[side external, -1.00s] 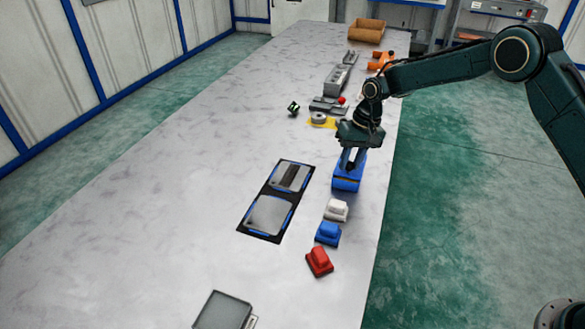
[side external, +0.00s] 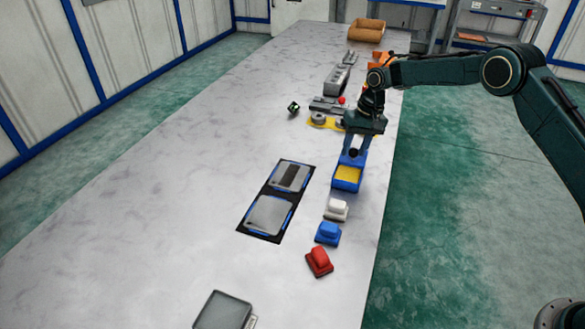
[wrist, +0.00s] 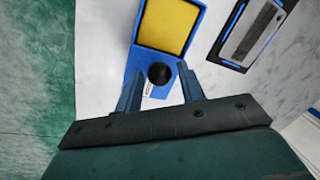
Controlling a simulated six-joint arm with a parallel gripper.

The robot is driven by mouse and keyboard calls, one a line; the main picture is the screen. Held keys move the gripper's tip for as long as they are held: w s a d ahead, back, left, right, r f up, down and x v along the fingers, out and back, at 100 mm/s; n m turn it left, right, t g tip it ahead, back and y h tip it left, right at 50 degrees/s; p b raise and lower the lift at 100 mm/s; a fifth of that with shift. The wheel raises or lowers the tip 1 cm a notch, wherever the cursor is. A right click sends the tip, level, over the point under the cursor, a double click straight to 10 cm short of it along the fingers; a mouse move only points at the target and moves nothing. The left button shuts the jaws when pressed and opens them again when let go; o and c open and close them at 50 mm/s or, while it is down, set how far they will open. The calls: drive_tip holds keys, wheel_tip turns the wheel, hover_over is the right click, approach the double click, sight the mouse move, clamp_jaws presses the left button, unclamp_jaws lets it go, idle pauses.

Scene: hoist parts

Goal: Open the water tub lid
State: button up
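The water tub (side external: 346,185) is a blue box near the right edge of the table. Its blue lid (side external: 358,158) is slid back toward the far end, and the yellow inside (side external: 347,174) of the tub shows at the near end. In the wrist view the tub (wrist: 196,20) and its yellow inside (wrist: 165,22) are at the top. The lid's black knob (wrist: 160,75) lies between the fingertips of my gripper (wrist: 161,70). My gripper also shows in the side view (side external: 356,147), its fingers spread above the lid with small gaps beside the knob.
White (side external: 337,209), blue (side external: 328,232) and red (side external: 319,261) blocks stand in a row on the near side. A dark-framed panel (side external: 259,234) with two grey plates lies left of the tub. Grey parts on a yellow plate (side external: 321,124) lie behind. The table's left half is largely clear.

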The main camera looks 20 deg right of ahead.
drive_tip(key=shift+o, duration=0.5)
wheel_tip(320, 180, up, 14)
drive_tip(key=d, duration=0.2)
drive_tip(key=shift+s+d+f, duration=0.2)
drive_tip(key=shift+s+d, duration=0.1)
idle(0.5)
